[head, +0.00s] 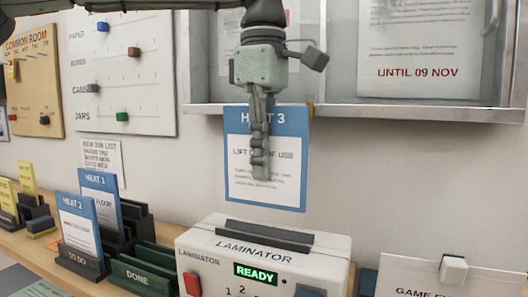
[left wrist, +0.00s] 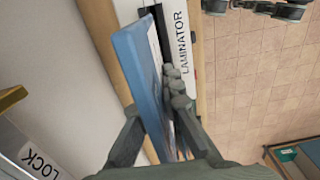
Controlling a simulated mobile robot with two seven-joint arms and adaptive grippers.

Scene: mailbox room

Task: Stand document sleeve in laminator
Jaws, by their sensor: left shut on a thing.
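The document sleeve (head: 265,185), blue-bordered and labelled HEAT 3, hangs upright from my left gripper (head: 260,172), which is shut on it. In the head view the sleeve is above and behind the white laminator (head: 262,255), whose display reads READY. A dark slot (head: 264,234) runs across the laminator's top. The sleeve's lower edge shows apart from the slot. In the left wrist view the sleeve (left wrist: 142,70) is seen nearly edge-on between the fingers (left wrist: 172,115), with the laminator (left wrist: 180,50) beyond it. My right gripper is not in view.
Sleeves HEAT 1 (head: 101,205) and HEAT 2 (head: 79,230) stand in dark racks at the left. A green DONE rack (head: 135,278) is beside the laminator. A notice case (head: 400,112) with a metal ledge is on the wall behind. A white sign (head: 445,278) stands at the right.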

